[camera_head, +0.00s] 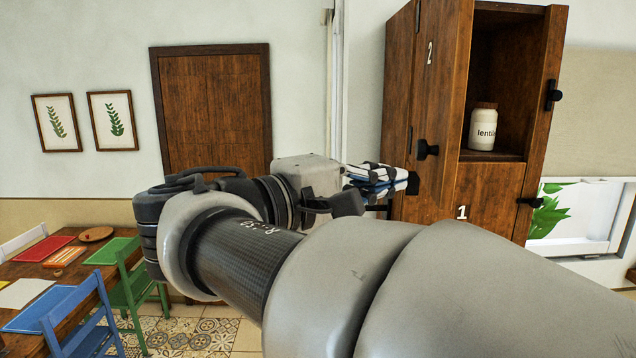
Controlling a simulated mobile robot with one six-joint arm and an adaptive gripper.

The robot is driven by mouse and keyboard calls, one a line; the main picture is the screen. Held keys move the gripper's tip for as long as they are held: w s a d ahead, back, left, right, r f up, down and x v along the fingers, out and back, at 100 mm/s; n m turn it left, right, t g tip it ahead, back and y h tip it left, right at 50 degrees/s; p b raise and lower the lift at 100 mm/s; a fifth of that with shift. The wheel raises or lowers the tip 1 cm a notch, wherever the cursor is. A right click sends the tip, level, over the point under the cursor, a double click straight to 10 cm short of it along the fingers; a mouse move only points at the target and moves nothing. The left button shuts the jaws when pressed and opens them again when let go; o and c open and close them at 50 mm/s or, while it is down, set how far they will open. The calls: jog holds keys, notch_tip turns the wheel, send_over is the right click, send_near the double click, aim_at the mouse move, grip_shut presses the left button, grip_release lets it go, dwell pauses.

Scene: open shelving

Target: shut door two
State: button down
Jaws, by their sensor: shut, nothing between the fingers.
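Door two (445,75) is a dark wooden door marked with a white "2", at the top left of the wooden cabinet. It stands open, leaving the compartment to its right uncovered. A black knob (428,150) sits low on this door. My gripper (398,178) is shut and empty, with its fingertips pointing right, just left of and below the knob in the picture. I cannot tell whether it touches the door. My arm hides the cabinet's lower part.
A white lentil jar (483,126) stands in the open compartment. Door one (488,195), below, has a black handle at its right edge. A table (30,268) with trays and coloured chairs is at lower left. A window (585,225) is at right.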

jog(key=d, duration=0.4)
jog(key=shift+s+d, duration=0.1)
jog(key=shift+s, duration=0.2)
jog(key=shift+w, duration=0.15)
jog(key=shift+d, duration=0.15)
